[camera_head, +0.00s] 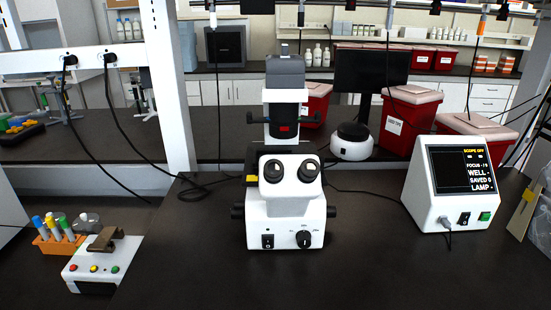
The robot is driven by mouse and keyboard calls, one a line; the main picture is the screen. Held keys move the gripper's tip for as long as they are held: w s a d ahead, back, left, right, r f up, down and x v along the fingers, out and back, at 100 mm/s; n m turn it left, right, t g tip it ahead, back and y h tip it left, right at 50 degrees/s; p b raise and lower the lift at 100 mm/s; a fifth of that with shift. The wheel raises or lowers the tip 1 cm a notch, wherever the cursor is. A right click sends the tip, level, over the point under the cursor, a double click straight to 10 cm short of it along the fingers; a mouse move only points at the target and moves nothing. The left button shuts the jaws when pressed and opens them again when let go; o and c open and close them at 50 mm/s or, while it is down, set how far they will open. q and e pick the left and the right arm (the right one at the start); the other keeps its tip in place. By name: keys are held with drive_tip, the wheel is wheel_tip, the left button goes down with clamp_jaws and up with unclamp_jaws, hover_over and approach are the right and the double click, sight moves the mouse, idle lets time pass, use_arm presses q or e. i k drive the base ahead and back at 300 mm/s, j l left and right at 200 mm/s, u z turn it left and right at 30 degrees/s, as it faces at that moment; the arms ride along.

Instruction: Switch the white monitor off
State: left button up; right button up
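The white monitor (425,190) stands on the dark bench at the right, its front turned towards me. Its black screen (464,171) is lit and shows "SCOPE OFF" in yellow, with lines reading "FOCUS", "WELL", "SAVED" and "LAMP" in white. Below the screen are a black rocker switch (464,219) and a green button (485,216). The rocker's position is too small to tell. A cable is plugged in low on the front. Neither of my grippers shows in this view.
A white microscope (285,218) stands mid-bench, left of the monitor. A small white device with coloured buttons (88,272) and an orange tube rack (57,244) are at the left. Red bins (408,122) stand behind. The bench between microscope and monitor is mostly clear, with a cable behind.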

sight(464, 222)
drive_tip(key=z, duration=1.35)
drive_tip(key=i+l+z, duration=0.1)
drive_tip(key=i+l, duration=0.35)
drive_tip(key=l, duration=0.2)
drive_tip(key=i+l+z, duration=0.15)
drive_tip(key=i+l, duration=0.3)
drive_tip(key=l, duration=0.15)
